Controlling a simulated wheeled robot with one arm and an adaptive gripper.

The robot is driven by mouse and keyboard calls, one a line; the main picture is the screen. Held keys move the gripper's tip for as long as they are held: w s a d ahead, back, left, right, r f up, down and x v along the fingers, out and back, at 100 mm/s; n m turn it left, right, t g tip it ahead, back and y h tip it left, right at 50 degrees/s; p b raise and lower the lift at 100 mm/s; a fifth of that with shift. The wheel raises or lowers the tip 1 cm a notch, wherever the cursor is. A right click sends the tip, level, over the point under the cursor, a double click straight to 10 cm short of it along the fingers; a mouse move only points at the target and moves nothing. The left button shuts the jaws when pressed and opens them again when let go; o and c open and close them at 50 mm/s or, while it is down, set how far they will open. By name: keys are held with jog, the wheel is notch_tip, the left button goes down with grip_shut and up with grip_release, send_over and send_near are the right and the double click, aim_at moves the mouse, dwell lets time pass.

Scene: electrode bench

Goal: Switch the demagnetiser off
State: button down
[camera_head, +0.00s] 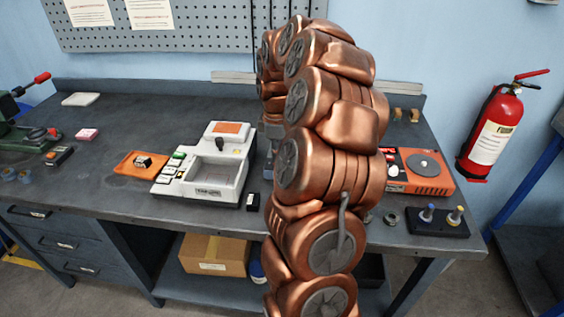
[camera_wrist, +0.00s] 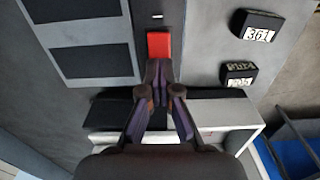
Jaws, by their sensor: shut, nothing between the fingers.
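In the wrist view, my gripper (camera_wrist: 158,72) is shut and empty. Its fingertips lie just below a red switch (camera_wrist: 158,44) in the picture and overlap its lower edge; I cannot tell whether they touch it. The switch is on a grey device (camera_wrist: 143,75) with two dark panels, which seems to be the demagnetiser, though I read no name on it. In the head view, my copper arm hides the gripper and the bench behind it. An orange unit (camera_head: 430,188) with a grey disc shows partly to the right of the arm.
Two black labelled blocks (camera_wrist: 262,26) (camera_wrist: 239,72) stand right of the switch. In the head view, a white machine (camera_head: 202,190) and an orange tray (camera_head: 128,167) are left of my arm. A black stand (camera_head: 450,229) with two knobs is at the bench's right front. A fire extinguisher (camera_head: 487,140) hangs right.

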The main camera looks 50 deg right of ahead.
jog(key=shift+f, duration=0.1)
jog(key=shift+r+p, duration=1)
jog(key=shift+r, duration=2.5)
jog(key=s+a+r+m, duration=0.1)
jog(key=s+a, duration=0.2)
jog(key=a, duration=0.8)
jog(key=s+a+r+m, duration=0.1)
jog(key=s+a+r, duration=0.15)
jog(key=a, duration=0.85)
jog(key=s+a+f+m+g, duration=0.1)
jog(key=s+a+f+m, duration=0.1)
jog(key=s+a, duration=0.3)
jog(key=s+a+f+m, duration=0.3)
jog(key=s+a, duration=0.2)
jog(key=s, duration=0.8)
jog(key=shift+s+a+f+g, duration=0.15)
jog(key=shift+a+g, duration=0.1)
jog(key=shift+g, duration=0.15)
